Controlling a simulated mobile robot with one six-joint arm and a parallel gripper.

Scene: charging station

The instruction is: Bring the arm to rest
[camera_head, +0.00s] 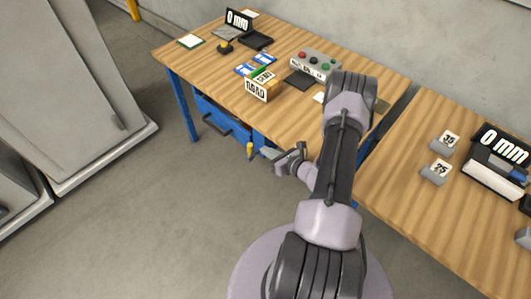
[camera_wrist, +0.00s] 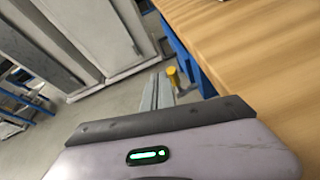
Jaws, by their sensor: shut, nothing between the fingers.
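My arm rises from my base in the head view and bends at the elbow beside the front right corner of the left workbench (camera_head: 215,65). My gripper (camera_head: 278,154) is at the arm's end, just in front of that bench's front edge and over the floor side. It is shut and empty. In the wrist view the closed fingers (camera_wrist: 158,90) point away past the bench edge (camera_wrist: 185,50), apart from it. The arm hides part of the bench's right end.
The right bench (camera_head: 410,165) holds number blocks and a "0 mm" display (camera_head: 502,143). Grey cabinets (camera_head: 65,80) stand left. The floor (camera_head: 160,220) between is clear.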

